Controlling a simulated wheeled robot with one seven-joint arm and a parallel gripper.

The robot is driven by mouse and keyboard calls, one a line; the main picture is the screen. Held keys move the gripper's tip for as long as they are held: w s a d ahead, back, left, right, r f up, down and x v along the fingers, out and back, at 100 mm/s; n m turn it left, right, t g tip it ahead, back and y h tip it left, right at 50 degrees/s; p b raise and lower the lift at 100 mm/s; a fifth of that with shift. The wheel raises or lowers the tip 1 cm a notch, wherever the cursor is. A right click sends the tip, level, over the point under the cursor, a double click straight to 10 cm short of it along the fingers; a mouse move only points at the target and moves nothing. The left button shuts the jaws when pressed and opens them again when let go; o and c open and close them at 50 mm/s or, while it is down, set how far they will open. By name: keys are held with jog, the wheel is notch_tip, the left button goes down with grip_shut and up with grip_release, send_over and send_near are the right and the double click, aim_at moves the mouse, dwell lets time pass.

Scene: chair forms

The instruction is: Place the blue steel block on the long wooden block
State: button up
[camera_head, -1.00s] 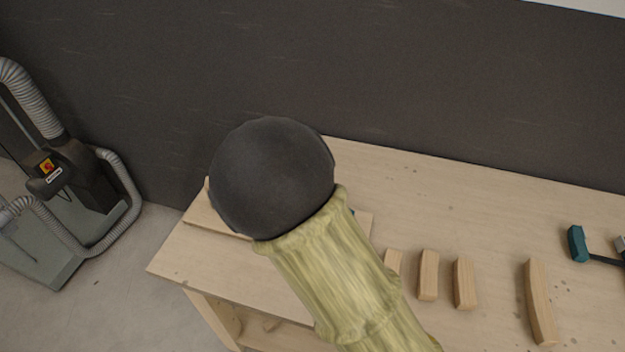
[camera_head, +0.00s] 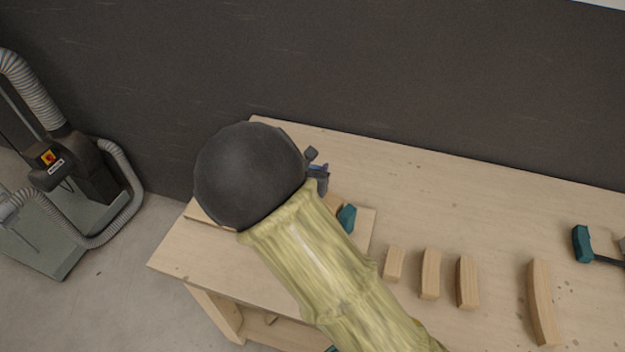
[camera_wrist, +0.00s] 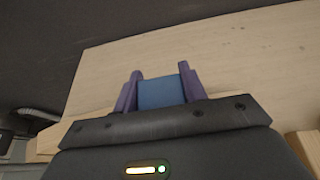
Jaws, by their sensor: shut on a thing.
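The blue steel block (camera_wrist: 160,92) sits between the two purple fingers of my gripper (camera_wrist: 160,82) in the wrist view, and the gripper is shut on it. In the head view my arm hides most of the gripper; only a small dark and blue part (camera_head: 318,178) shows at its right. A long wooden piece (camera_head: 366,226) lies on the workbench under my arm, its middle hidden; its left end (camera_head: 199,214) also shows. In the wrist view wood edges (camera_wrist: 50,137) show beside the gripper body. I cannot tell the height of the block above the wood.
The workbench (camera_head: 450,190) stands against a dark wall. A teal object (camera_head: 347,217) is beside my arm. Several small wooden blocks (camera_head: 429,273), a longer curved one (camera_head: 541,302) and a teal-headed tool (camera_head: 582,244) lie to the right. The bench's back middle is clear.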

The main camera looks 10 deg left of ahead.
jog(key=shift+f, duration=0.15)
jog(key=shift+w+f+p, duration=0.1)
jog(key=shift+f+p, duration=0.25)
jog(key=shift+f, duration=1.75)
jog(key=shift+d, duration=0.15)
jog(key=shift+f, duration=0.15)
jog(key=o, duration=1.3)
